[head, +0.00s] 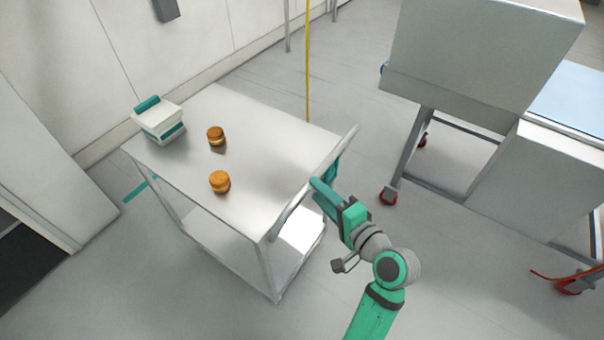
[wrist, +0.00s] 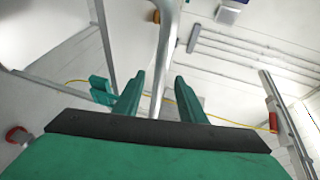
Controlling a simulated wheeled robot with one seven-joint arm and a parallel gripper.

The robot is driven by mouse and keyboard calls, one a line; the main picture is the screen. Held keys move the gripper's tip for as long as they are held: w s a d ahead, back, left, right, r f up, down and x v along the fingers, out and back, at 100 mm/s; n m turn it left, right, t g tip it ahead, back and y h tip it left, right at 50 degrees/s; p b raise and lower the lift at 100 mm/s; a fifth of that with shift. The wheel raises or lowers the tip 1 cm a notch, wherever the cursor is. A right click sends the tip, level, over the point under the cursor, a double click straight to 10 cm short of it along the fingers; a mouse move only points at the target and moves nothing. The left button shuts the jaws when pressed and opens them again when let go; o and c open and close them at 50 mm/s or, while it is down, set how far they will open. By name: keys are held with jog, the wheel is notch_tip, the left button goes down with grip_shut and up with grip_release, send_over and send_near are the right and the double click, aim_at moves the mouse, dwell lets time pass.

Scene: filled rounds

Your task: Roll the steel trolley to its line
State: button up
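The steel trolley (head: 255,150) stands at the middle left of the head view, its push handle (head: 312,180) on its right side. My gripper (head: 325,177) is at this handle. In the wrist view my two green fingers (wrist: 158,92) are apart, with the handle bar (wrist: 166,50) running between them and a gap showing on each side. A short teal floor line (head: 135,191) shows just past the trolley's left end. A yellow line (head: 307,60) runs behind the trolley. I cannot tell which line belongs to it.
Two orange-brown rounds (head: 220,182) (head: 216,136) and a white-and-teal box (head: 158,118) sit on the trolley top. A grey machine on legs with red castors (head: 475,60) stands at the right. A wall and a pale panel (head: 40,150) bound the left. Floor between trolley and machine is clear.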

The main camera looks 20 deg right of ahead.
jog(key=x, duration=0.8)
jog(key=shift+a, duration=0.15)
jog(key=shift+w+f, duration=0.1)
jog(key=shift+w, duration=0.05)
grip_shut()
jog(key=shift+a, duration=0.15)
dwell(0.9)
